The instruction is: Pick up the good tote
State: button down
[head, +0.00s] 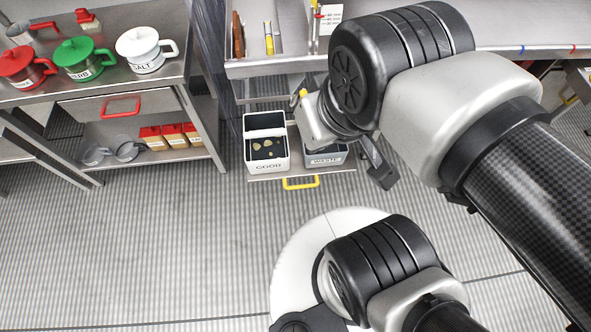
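The good tote (268,164) is a white bin labelled GOOD, with a dark inside holding a few pale yellowish pieces. A white bar or panel stands across its top. It sits upright on a pulled-out shelf under the steel bench. My gripper (377,168) hangs to the right of it, apart from it, beyond the waste tote. Only a dark finger part shows, and my arm hides the rest, so its opening cannot be told. I see nothing held in it.
A grey waste tote (326,160) stands right beside the good tote, partly covered by my wrist. The shelf has a yellow handle (301,183) at its front. A steel counter with red, green and white lidded drums (146,50) stands at left. The grated floor (150,240) in front is clear.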

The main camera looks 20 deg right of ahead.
aim_at(266, 147)
jog(key=i+l+u, duration=0.2)
jog(key=l, duration=0.15)
jog(key=i+l+u, duration=0.25)
jog(key=l+u, duration=0.2)
jog(key=l, duration=0.25)
